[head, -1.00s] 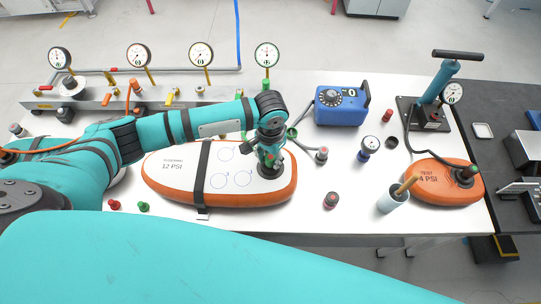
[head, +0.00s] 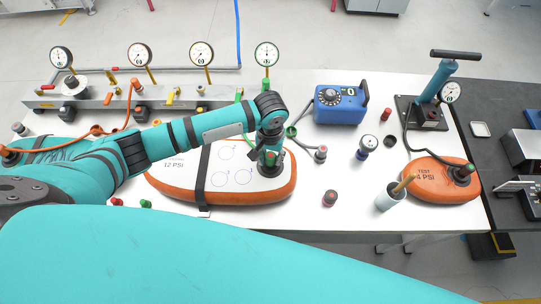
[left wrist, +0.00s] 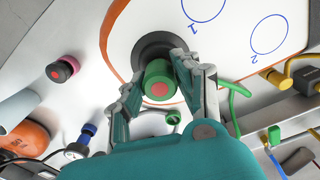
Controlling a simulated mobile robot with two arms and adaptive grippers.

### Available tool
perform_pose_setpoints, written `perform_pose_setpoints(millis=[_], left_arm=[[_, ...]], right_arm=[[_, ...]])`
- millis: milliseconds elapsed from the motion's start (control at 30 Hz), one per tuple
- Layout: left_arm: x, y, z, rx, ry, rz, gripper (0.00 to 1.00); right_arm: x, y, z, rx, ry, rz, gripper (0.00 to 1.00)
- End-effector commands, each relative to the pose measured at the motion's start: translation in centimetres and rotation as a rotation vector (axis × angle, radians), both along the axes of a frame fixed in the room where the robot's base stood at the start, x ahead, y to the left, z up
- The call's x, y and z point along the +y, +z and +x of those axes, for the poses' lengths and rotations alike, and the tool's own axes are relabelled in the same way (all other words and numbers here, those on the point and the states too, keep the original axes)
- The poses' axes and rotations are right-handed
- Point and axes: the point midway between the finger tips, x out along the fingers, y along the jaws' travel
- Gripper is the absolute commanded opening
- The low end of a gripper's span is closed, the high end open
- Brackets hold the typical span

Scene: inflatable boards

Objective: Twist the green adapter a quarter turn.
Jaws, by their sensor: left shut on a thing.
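The green adapter (left wrist: 158,82) has a red centre and sits on the black round valve base (left wrist: 150,48) of the orange-edged white board. In the left wrist view my left gripper (left wrist: 155,85) has one finger on each side of the adapter and is shut on it. In the head view my left gripper (head: 270,157) reaches down over the right part of the board (head: 180,195). The adapter shows there only in part, behind the fingers. My right gripper is not in view.
A manifold with several gauges (head: 150,98) stands behind. A blue dial box (head: 340,104), a pump (head: 435,80), a small orange board (head: 420,182) and a cup (head: 392,199) are to the right. Loose caps, including a red-topped one (head: 330,198), lie on the white table.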

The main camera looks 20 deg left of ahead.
Motion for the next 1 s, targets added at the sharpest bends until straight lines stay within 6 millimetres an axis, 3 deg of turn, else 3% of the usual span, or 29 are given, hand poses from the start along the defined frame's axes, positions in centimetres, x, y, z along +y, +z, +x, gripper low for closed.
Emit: perform_pose_setpoints(millis=[700,1000], left_arm=[[0.0,3.0,0.1,-0.002,0.000,0.000,0.03],[0.0,3.3,0.1,-0.002,0.000,0.000,0.03]], right_arm=[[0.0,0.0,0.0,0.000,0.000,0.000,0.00],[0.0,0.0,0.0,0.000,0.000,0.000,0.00]])
